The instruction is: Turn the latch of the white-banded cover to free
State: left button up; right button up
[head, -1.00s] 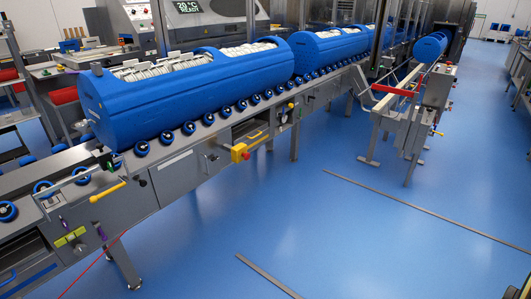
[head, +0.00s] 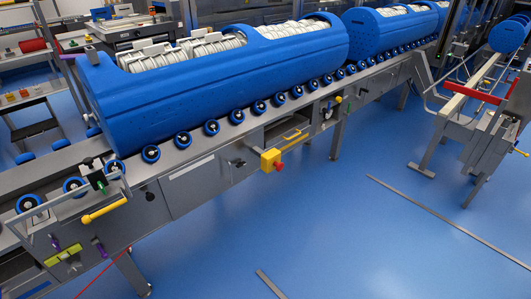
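A yellow-handled lever (head: 104,210) sticks out at the left of the line. Neither of my grippers shows in this view.
Blue tub carriers (head: 215,92) with white contents lie on a line of blue rollers (head: 182,139). A yellow box with a red knob (head: 271,160) juts from the line's front. A red-armed stand (head: 473,93) is at right. The blue floor (head: 330,235) in front is mostly open.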

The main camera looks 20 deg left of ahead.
aim_at(240, 164)
jog(key=u, duration=0.5)
jog(key=i, duration=1.05)
jog(key=u, duration=1.15)
jog(key=i, duration=0.15)
jog(key=u, duration=0.15)
